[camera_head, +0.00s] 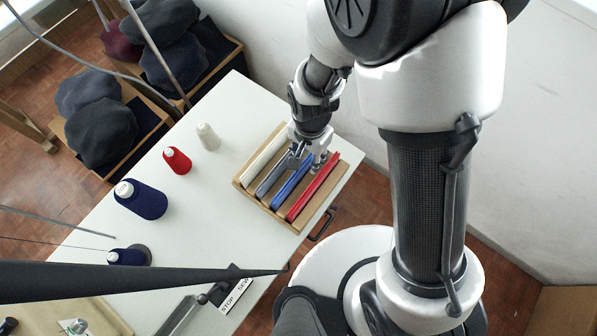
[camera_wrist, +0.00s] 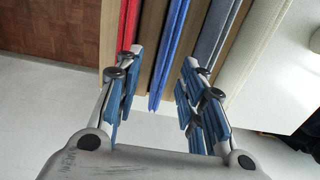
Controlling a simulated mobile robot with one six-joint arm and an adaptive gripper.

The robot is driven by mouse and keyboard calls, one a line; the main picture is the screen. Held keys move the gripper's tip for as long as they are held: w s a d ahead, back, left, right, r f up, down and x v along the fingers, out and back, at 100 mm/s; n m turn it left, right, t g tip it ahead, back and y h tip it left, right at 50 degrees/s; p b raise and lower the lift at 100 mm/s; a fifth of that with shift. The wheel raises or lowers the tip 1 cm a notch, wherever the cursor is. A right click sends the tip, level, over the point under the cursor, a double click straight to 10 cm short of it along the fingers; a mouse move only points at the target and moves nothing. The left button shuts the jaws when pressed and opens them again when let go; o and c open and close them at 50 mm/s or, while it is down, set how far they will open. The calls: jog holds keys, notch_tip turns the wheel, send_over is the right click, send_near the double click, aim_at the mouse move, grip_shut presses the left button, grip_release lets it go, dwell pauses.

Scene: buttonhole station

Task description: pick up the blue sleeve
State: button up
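The blue sleeve (camera_head: 291,184) lies as a long narrow strip in a wooden rack (camera_head: 238,183), between a grey sleeve (camera_head: 271,181) and a red sleeve (camera_head: 314,187). My gripper (camera_head: 306,160) is over the far part of the rack, above the blue sleeve, and hides part of it. In the wrist view the blue sleeve (camera_wrist: 170,45) runs between the two fingers of my gripper (camera_wrist: 160,92), with a gap on each side. The fingers are open and hold nothing. The height of the fingertips over the sleeve is hard to tell.
A white sleeve (camera_head: 262,157) lies in the rack's left slot. White, red (camera_head: 177,160) and navy (camera_head: 140,199) thread cones stand on the white table (camera_head: 222,115). Crates of dark caps (camera_head: 100,133) stand beyond it. A wall is close on the right.

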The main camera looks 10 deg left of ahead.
aim_at(308, 158)
jog(key=f+b, duration=0.1)
jog(key=f, duration=0.1)
jog(key=w+f+b, duration=0.1)
jog(key=f, duration=0.2)
jog(key=shift+w+f, duration=0.15)
grip_shut()
dwell(0.4)
